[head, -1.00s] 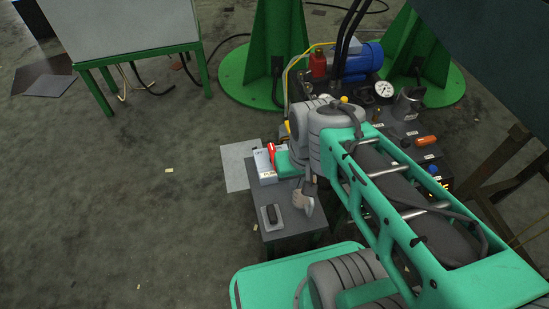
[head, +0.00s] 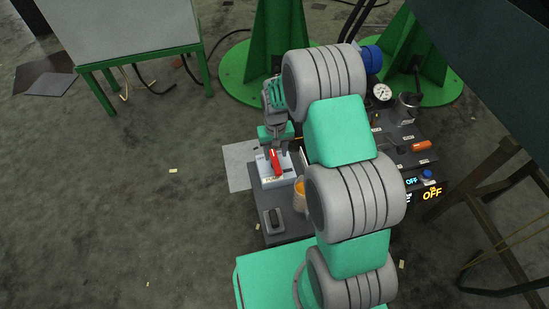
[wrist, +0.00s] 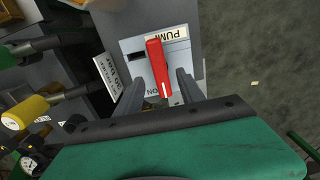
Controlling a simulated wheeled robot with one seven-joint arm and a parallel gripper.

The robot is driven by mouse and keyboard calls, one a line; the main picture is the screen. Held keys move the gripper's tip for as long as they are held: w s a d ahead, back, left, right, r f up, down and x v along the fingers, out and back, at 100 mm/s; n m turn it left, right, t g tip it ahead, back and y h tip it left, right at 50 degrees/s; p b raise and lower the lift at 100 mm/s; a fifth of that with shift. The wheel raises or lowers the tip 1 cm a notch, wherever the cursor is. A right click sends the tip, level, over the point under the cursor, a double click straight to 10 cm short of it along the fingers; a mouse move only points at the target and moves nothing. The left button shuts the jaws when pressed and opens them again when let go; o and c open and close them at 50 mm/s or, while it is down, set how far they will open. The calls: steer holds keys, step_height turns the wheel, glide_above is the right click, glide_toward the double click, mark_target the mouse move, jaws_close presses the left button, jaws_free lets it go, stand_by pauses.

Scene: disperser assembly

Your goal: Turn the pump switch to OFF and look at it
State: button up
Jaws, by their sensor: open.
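The pump switch is a red lever (head: 276,162) on a pale plate (head: 270,181) at the left end of the dark bench. In the wrist view the red lever (wrist: 157,65) stands out from the plate, with a PUMP label beside one end and ON lettering near the other. My gripper (wrist: 160,82) is open, with one finger on each side of the lever. I cannot tell whether the fingers touch it. In the head view my gripper (head: 275,148) is above the plate, partly hidden by its own body. The OFF marking is not readable on the plate.
A black rocker switch (head: 273,220) and an orange-topped container (head: 299,195) are close by on the bench. A gauge (head: 382,92) and lit OFF displays (head: 431,194) are to the right. Floor to the left is mostly clear; a green-legged table (head: 122,50) stands at the back left.

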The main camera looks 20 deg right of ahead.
mark_target(275, 160)
step_height(275, 160, down, 4)
steer(key=shift+f+b, duration=0.1)
steer(key=shift+b, duration=0.3)
jaws_close()
stand_by(0.3)
